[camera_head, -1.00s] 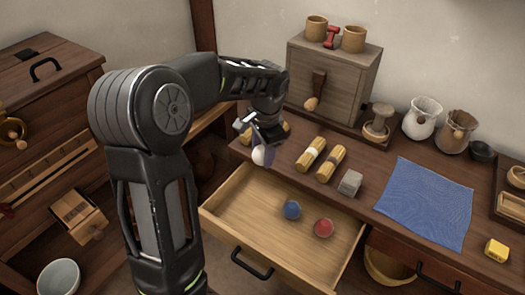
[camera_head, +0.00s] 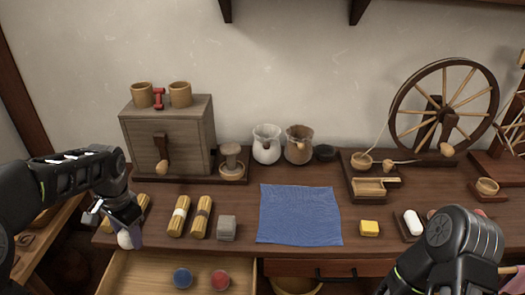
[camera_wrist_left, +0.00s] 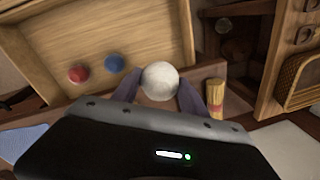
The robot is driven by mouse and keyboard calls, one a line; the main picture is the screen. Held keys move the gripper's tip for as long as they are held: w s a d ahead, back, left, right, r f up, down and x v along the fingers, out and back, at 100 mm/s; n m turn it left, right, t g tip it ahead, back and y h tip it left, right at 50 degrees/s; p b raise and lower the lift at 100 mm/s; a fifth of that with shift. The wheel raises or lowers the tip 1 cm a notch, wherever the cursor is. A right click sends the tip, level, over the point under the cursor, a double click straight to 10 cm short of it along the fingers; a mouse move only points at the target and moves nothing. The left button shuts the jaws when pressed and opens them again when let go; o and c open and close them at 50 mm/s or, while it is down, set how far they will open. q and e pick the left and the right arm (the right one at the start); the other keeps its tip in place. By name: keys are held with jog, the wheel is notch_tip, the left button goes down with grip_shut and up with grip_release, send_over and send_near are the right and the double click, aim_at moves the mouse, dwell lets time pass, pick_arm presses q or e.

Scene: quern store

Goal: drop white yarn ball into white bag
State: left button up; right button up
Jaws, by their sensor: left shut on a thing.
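My left gripper (camera_head: 128,232) is shut on the white yarn ball (camera_head: 125,240), at the left above the open drawer's back edge. In the left wrist view the white yarn ball (camera_wrist_left: 160,81) sits between the two fingers. The white bag (camera_head: 267,145) stands open-topped at the back of the table, right of the wooden cabinet, well away from the gripper. A similar brown bag (camera_head: 299,146) stands just to its right. My right arm shows at the lower right, but its gripper is out of view.
The open drawer (camera_head: 135,275) holds a blue ball (camera_head: 182,278) and a red ball (camera_head: 220,280). Bundles (camera_head: 179,216), a grey block (camera_head: 227,228) and a blue cloth (camera_head: 299,215) lie on the table. A wooden cabinet (camera_head: 168,135) and a spinning wheel (camera_head: 444,105) stand behind.

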dwell(0.3)
pick_arm(q)
jog(key=w+d+r+n, duration=0.2)
jog(key=w+d+r, duration=0.1)
jog(key=d, duration=0.5)
jog(key=w+d+r+n, duration=0.3)
jog(key=d, duration=0.6)
jog(key=shift+r+g, duration=0.3)
jog(key=shift+r, duration=0.05)
jog(key=shift+d, duration=0.1)
